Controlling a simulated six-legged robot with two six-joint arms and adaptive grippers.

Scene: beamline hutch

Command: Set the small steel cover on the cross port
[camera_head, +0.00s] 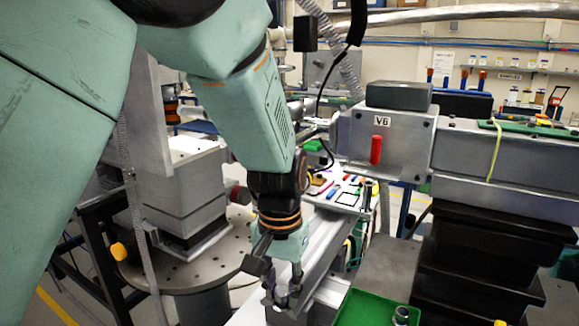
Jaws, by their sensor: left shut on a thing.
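My left gripper (281,284) reaches down in the centre of the head view, over a long grey rail. Its fingers are shut on a small grey steel piece, which looks like the small steel cover. The fingers hide most of it, and its outline is hard to make out against the grey metal below. I cannot tell whether it touches anything beneath. I cannot clearly pick out the cross port. My right gripper is not in view.
A green tray (352,310) at the bottom holds a small metal fitting (401,315). A grey housing marked V6 (397,122) with a red handle (376,150) stands to the right. A round perforated table (205,268) stands left. Small tools lie on a white surface behind the gripper.

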